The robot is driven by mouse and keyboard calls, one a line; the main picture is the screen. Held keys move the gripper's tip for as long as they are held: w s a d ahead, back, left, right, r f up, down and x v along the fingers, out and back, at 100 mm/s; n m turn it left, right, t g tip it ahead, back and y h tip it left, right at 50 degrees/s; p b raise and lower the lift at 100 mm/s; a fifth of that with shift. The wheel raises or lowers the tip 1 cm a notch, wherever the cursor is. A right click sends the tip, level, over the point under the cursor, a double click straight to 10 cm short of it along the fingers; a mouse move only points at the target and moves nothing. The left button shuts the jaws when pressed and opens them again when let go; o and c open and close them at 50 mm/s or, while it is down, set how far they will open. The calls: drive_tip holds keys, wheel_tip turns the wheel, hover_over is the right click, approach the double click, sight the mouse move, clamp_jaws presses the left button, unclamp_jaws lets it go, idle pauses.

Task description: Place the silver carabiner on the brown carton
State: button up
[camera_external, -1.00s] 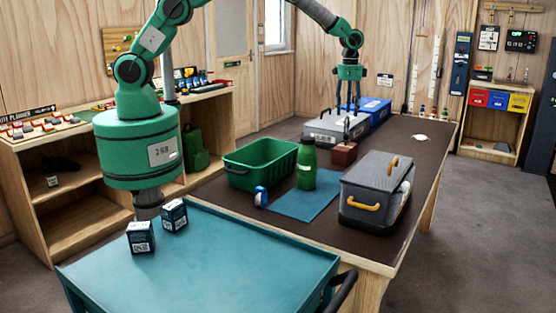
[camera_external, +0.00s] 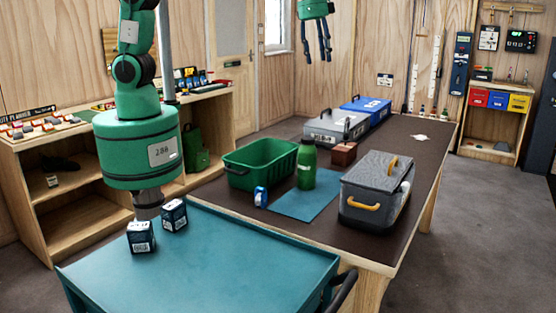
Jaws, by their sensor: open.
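The brown carton (camera_external: 343,153) stands on the dark-topped table, behind the green bottle and in front of the grey case. I cannot make out the silver carabiner for certain; any small detail on the carton's top is too small to tell. My gripper (camera_external: 318,58) is high above the far side of the table, fingers pointing down. Its fingers are apart, and nothing shows between them. It is well clear of the carton, up and to the left in the picture.
The table (camera_external: 392,228) also holds a green bin (camera_external: 262,176), green bottle (camera_external: 306,168), blue mat (camera_external: 300,206), grey toolbox (camera_external: 370,195), grey case (camera_external: 325,138) and blue case (camera_external: 372,108). A small pale item (camera_external: 419,137) lies right of the carton. The table's far right has free room.

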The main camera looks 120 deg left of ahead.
drive_tip(key=s+d+r+t, duration=0.1)
drive_tip(key=s+d+r, duration=0.35)
drive_tip(key=d, duration=0.25)
drive_tip(key=s+d+r+m, duration=0.1)
drive_tip(key=s+d+r, duration=0.2)
drive_tip(key=s+d, duration=0.25)
drive_tip(key=s+d+r+t, duration=0.1)
drive_tip(key=s+d+r, duration=0.2)
drive_tip(key=s+d, duration=0.35)
drive_tip(key=s+d+f+m+t, duration=0.1)
drive_tip(key=s+d, duration=1.1)
drive_tip(key=s, duration=0.4)
drive_tip(key=shift+f+t+h, duration=0.35)
drive_tip(key=shift+t+h, duration=0.05)
drive_tip(key=shift+f, duration=0.1)
wheel_tip(320, 180, down, 5)
drive_tip(key=b, duration=0.5)
drive_tip(key=shift+f+b, duration=0.2)
drive_tip(key=shift+b, duration=0.1)
